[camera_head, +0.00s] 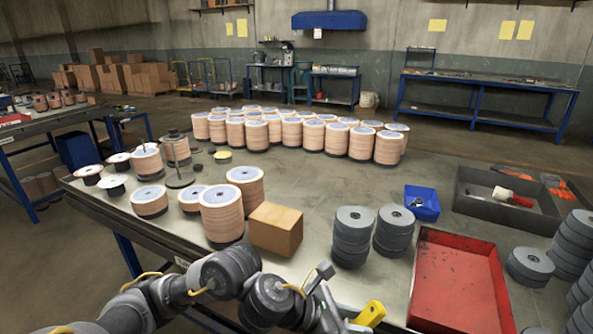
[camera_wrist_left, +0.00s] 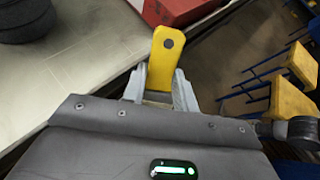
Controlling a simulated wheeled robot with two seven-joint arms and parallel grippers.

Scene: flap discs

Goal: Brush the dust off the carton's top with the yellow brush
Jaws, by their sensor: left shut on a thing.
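The carton (camera_head: 275,230) is a small brown box standing upright on the bench, left of the grey disc stacks. Dust on its top is too fine to make out. My left gripper (camera_wrist_left: 160,84) is shut on the yellow brush (camera_wrist_left: 164,56); its yellow handle end, with a dark hole, sticks out beyond the fingers. In the head view the yellow brush (camera_head: 371,313) shows at the bottom edge, in front of and to the right of the carton, clear of it. The bristles are not visible. My right gripper is not in view.
Tan disc stacks (camera_head: 221,215) stand close to the carton's left, grey disc stacks (camera_head: 352,235) to its right. A red tray (camera_head: 455,280) lies right of the brush, with a blue bin (camera_head: 422,203) behind. The bench behind the carton is mostly clear.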

